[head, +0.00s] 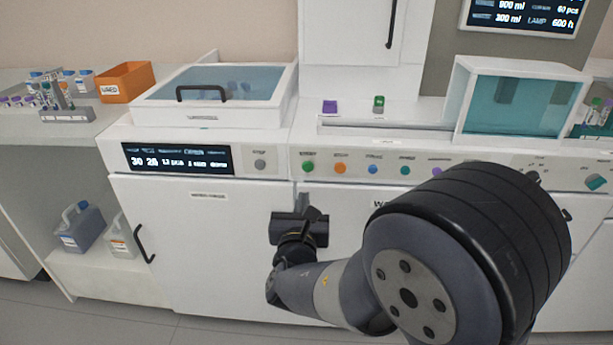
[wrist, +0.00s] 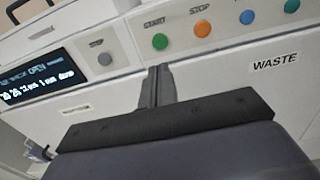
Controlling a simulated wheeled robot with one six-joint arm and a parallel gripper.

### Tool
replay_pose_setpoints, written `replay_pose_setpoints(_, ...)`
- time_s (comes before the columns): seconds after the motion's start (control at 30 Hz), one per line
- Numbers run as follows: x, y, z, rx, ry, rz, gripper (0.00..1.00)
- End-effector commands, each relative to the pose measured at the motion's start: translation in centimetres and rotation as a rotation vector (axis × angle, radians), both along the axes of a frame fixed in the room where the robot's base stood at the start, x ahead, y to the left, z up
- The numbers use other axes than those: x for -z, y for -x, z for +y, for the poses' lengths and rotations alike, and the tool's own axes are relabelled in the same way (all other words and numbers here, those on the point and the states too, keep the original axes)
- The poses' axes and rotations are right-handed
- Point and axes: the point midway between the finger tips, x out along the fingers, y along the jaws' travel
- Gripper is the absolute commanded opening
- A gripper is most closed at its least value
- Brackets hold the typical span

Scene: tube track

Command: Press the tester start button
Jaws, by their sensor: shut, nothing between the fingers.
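The start button is a green round button (head: 308,166) on the white front panel, at the left end of a row of coloured buttons. In the wrist view the green button (wrist: 160,41) sits under the word START. My gripper (head: 305,192) is shut and empty, below the green button in the head view. In the wrist view its closed fingers (wrist: 158,70) point up at the panel just below the green button. A gap seems to remain between fingertips and button, but its depth is hard to tell.
An orange STOP button (wrist: 202,28) is right of the green one, then a blue button (wrist: 247,17). A grey button (wrist: 105,59) and a lit display (wrist: 38,76) are to the left. A door handle (head: 145,244) juts out lower left.

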Motion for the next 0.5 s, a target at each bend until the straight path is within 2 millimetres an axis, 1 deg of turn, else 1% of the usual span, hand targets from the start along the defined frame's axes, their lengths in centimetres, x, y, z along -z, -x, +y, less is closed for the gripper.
replay_pose_setpoints(0.03,0.1,-1.3,-0.2,0.005,0.0,-0.001,0.0)
replay_pose_setpoints(0.1,0.1,-2.8,-0.2,0.004,-0.001,-0.001,0.0)
replay_pose_setpoints(0.3,0.1,-6.9,-0.4,0.003,0.0,-0.001,0.0)
replay_pose_setpoints(0.4,0.1,-8.4,-0.4,0.002,0.0,0.0,0.0)
replay_pose_setpoints(0.5,0.1,-9.5,-0.4,0.001,0.0,0.0,0.0)
